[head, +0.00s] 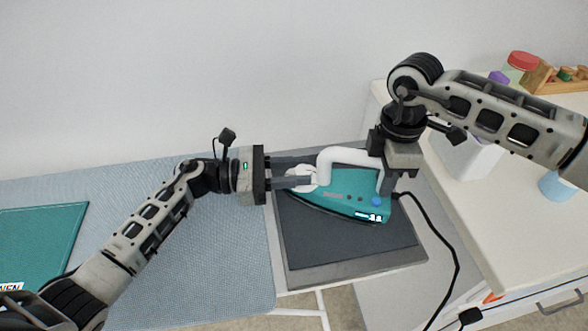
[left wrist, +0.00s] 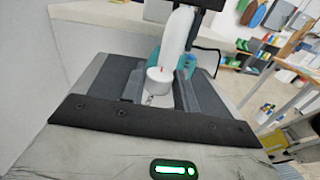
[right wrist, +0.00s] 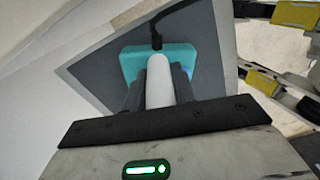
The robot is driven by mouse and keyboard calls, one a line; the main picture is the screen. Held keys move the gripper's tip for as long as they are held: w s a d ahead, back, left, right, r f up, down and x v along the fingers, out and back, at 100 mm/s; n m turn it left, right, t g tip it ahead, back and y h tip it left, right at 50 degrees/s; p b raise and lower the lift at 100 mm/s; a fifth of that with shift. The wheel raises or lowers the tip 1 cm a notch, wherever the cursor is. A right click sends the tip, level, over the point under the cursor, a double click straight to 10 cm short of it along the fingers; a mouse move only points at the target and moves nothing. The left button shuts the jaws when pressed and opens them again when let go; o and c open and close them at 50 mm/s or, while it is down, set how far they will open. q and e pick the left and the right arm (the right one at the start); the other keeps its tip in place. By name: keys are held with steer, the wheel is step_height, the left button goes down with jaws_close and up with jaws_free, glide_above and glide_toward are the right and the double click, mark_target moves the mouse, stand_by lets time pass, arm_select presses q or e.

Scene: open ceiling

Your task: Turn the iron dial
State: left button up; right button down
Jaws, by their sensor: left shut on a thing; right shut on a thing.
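The teal iron (head: 345,193) with a white handle (head: 345,157) lies on a dark rest pad (head: 345,245) at the end of the ironing board. Its white dial (head: 306,174) is at the front of the handle; in the left wrist view the dial (left wrist: 159,79) shows a small red mark. My left gripper (head: 303,174) comes in from the left and is shut on the dial. My right gripper (head: 389,180) points down from above and is shut on the rear of the handle, which shows between its fingers in the right wrist view (right wrist: 159,82). The fingers partly hide the dial.
A black cord (head: 445,235) runs from the iron's rear down to the right. The blue-grey ironing board (head: 215,250) with a teal folded item (head: 40,235) extends left. A white cabinet (head: 490,215) with jars and boxes stands right. A wall is behind.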

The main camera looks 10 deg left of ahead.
arm_select(q)
steer(key=shift+w+m+g, duration=0.1)
steer(key=shift+m+g, duration=0.2)
steer(key=shift+g, duration=0.1)
arm_select(e)
steer(key=shift+s+f, duration=0.1)
arm_select(q)
steer(key=m+g, duration=0.1)
steer(key=g, duration=0.2)
steer(key=m+g, duration=0.1)
steer(key=shift+w+m+h, duration=0.25)
steer(key=shift+m+h, duration=0.05)
steer(key=shift+h, duration=0.1)
steer(key=shift+w+d+f+m+g+y, duration=0.1)
steer(key=shift+w+m+g+y, duration=0.1)
steer(key=shift+m+g, duration=1.05)
steer(key=shift+w+f+m+g+y, duration=0.15)
steer(key=shift+m+g, duration=0.5)
steer(key=shift+g, duration=1.1)
arm_select(e)
steer(key=shift+a, duration=0.1)
arm_select(q)
steer(key=shift+s+r, duration=0.1)
steer(key=shift+m+g+y, duration=0.3)
steer(key=shift+g+y, duration=0.05)
steer(key=shift+g, duration=0.25)
steer(key=o, duration=1)
steer(key=shift+r, duration=0.15)
